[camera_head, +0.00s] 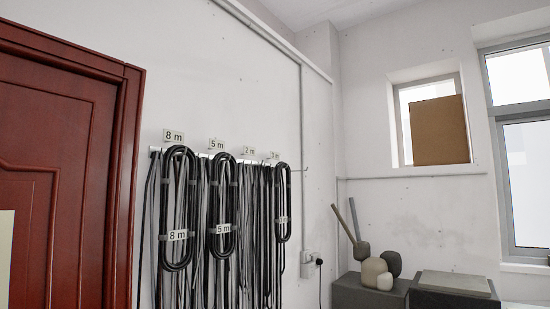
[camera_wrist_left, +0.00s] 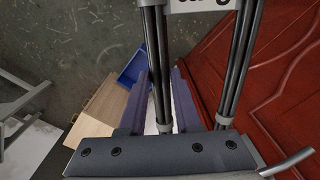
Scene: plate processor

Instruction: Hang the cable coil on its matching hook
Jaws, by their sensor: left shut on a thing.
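In the left wrist view my left gripper (camera_wrist_left: 160,118) is shut on one side of a black cable coil (camera_wrist_left: 235,70). The strands of that side run up between the fingers; the other side hangs to the right of them. A white tag (camera_wrist_left: 203,4) on the coil is cut off at the top edge, and I cannot read it. In the head view a hook rail (camera_head: 200,154) has signs: 8 m (camera_head: 173,136), 5 m (camera_head: 216,145), 2 m (camera_head: 249,151) and a small unreadable one (camera_head: 274,155). Neither gripper shows in the head view.
Tagged coils hang under the 8 m sign (camera_head: 177,210), the 5 m sign (camera_head: 222,215) and the unreadable sign (camera_head: 283,195). Loose cables (camera_head: 248,240) hang under 2 m. A red door (camera_head: 50,150) stands left; a dark box (camera_head: 365,294) stands right.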

